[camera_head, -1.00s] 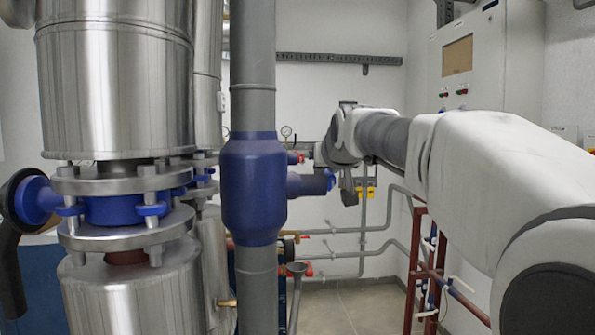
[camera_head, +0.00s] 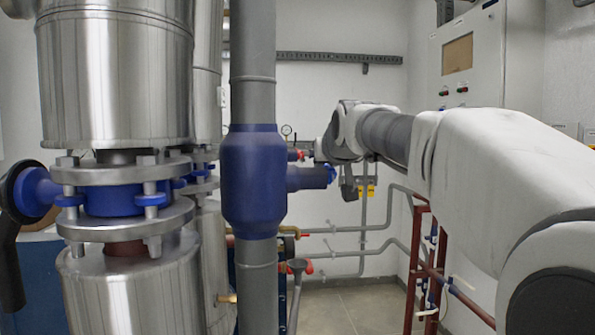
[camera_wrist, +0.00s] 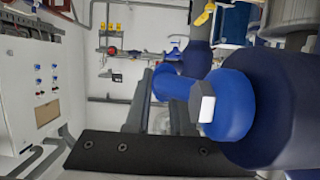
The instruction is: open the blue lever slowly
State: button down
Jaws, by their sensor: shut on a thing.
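The blue valve body (camera_head: 252,182) sits on a grey vertical pipe, with a blue stem reaching right from it. In the head view only a small part of the blue lever (camera_head: 331,174) shows at the stem's end. My gripper (camera_head: 349,184) is there, partly hidden by my wrist. In the wrist view the lever's round blue hub (camera_wrist: 234,108) carries a pale hexagonal bolt. The lever's arm runs up and left from it between the dark fingers of my gripper (camera_wrist: 160,90). The gripper is shut on the lever; the exact contact is partly hidden.
Steel tanks with a flanged blue valve (camera_head: 112,200) and a black handle (camera_head: 12,235) stand at the left. A control cabinet (camera_head: 470,70) hangs on the right wall. A dark red frame (camera_head: 420,260) stands below my arm. Grey floor shows between pipes.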

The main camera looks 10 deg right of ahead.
jog(key=shift+s+r+t+b, duration=0.15)
jog(key=shift+r+t+b, duration=0.55)
jog(key=shift+b, duration=0.3)
jog(key=shift+r, duration=0.35)
jog(key=c, duration=0.8)
grip_release()
jog(key=shift+s+f, duration=0.1)
jog(key=shift+f, duration=0.1)
jog(key=v, duration=1.7)
jog(key=shift+s+b, duration=0.2)
jog(key=shift+b, duration=0.15)
